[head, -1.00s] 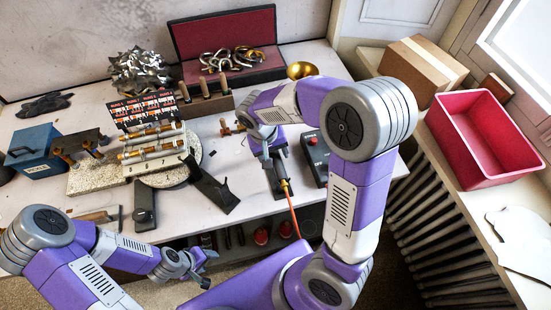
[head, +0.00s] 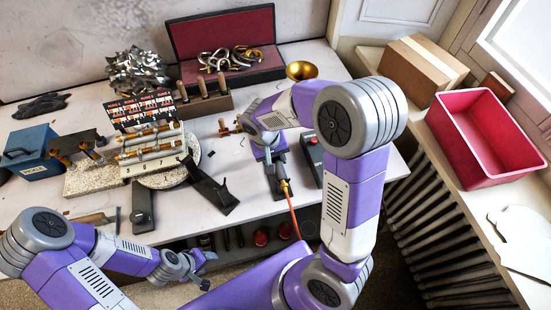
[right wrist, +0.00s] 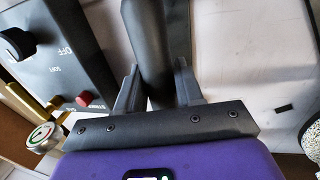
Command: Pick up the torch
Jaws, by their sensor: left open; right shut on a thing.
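The torch (head: 283,184) has a dark cylindrical handle, a brass fitting at its near end and an orange hose running down over the bench's front edge. My right gripper (head: 268,157) is over the handle, partly hidden by my right arm in the head view. In the right wrist view, the dark handle (right wrist: 148,38) passes between the two fingers of my right gripper (right wrist: 157,88), which are shut on it. Whether the torch is clear of the bench cannot be told. My left gripper (head: 201,268) is open and empty, in front of the bench.
A dark control box (head: 314,158) with a red button stands close to the right of the torch. A black stand (head: 212,187) and a round turntable lie to the left. A brass bell (head: 301,71) is behind. A pink bin (head: 487,140) stands on the right sill.

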